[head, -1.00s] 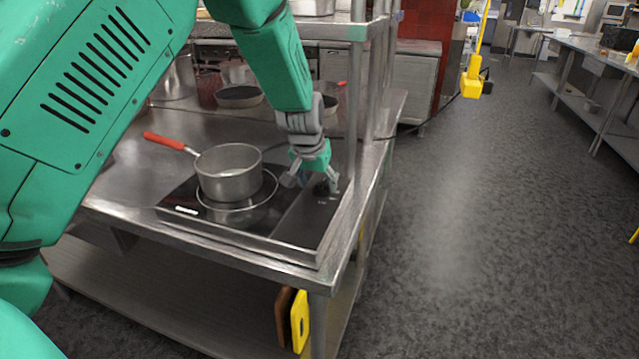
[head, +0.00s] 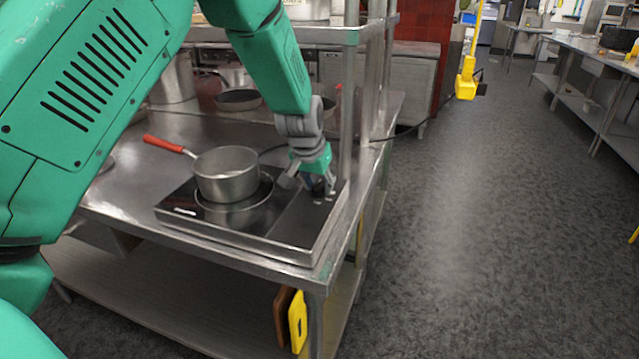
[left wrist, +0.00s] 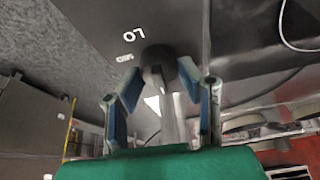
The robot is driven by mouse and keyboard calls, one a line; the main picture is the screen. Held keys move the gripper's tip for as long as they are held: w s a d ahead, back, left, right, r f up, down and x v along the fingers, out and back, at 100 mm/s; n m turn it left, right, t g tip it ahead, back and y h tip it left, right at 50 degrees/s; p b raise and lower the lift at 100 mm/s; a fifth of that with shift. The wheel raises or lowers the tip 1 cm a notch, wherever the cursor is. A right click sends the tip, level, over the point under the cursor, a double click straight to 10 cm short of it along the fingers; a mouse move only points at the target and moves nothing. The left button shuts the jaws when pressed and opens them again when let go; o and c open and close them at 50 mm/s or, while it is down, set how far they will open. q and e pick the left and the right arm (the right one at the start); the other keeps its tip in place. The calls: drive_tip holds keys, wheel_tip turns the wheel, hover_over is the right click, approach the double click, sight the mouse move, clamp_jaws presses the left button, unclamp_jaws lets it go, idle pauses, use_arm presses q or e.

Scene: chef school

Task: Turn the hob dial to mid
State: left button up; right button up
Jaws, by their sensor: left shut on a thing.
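The hob (head: 285,228) is a black panel in a steel frame on the steel counter. A white triangular mark shows between the fingers. My left gripper (head: 311,184) reaches down over the right part of the hob, shut on the dial. In the left wrist view its blue-padded fingers (left wrist: 158,84) stand on both sides of the dial. In the head view the fingers largely hide the dial. My right gripper is out of view.
A steel saucepan (head: 227,176) with a red handle stands on the hob's ring, left of my gripper. A steel shelf post (head: 348,115) rises just behind my gripper. The floor to the right is open.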

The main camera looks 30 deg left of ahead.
use_arm(q)
drive_tip(key=shift+d+m, duration=0.2)
drive_tip(key=shift+m, duration=0.1)
drive_tip(key=shift+a+m+h+p, duration=0.35)
drive_tip(key=shift+m+h+p, duration=0.4)
drive_tip(key=shift+m, duration=0.85)
drive_tip(key=m+h+p, duration=0.1)
drive_tip(key=m, duration=0.1)
drive_tip(key=shift+d+m, duration=0.2)
drive_tip(key=shift+m, duration=0.2)
drive_tip(key=m, duration=0.2)
drive_tip(key=m+g+h+p, duration=0.1)
drive_tip(key=shift+a+f+m+h, duration=0.1)
drive_tip(key=shift+a+m+h, duration=0.15)
drive_tip(key=shift+m, duration=0.15)
drive_tip(key=m, duration=0.2)
drive_tip(key=m+g+h, duration=0.1)
drive_tip(key=m, duration=0.1)
drive_tip(key=shift+d+f+g, duration=0.1)
drive_tip(key=shift+g, duration=0.2)
drive_tip(key=m+g+b, duration=0.1)
drive_tip(key=m+g, duration=0.1)
drive_tip(key=m, duration=0.4)
drive_tip(key=shift+b, duration=0.3)
drive_tip(key=shift+m+g, duration=0.3)
drive_tip(key=shift+m, duration=0.1)
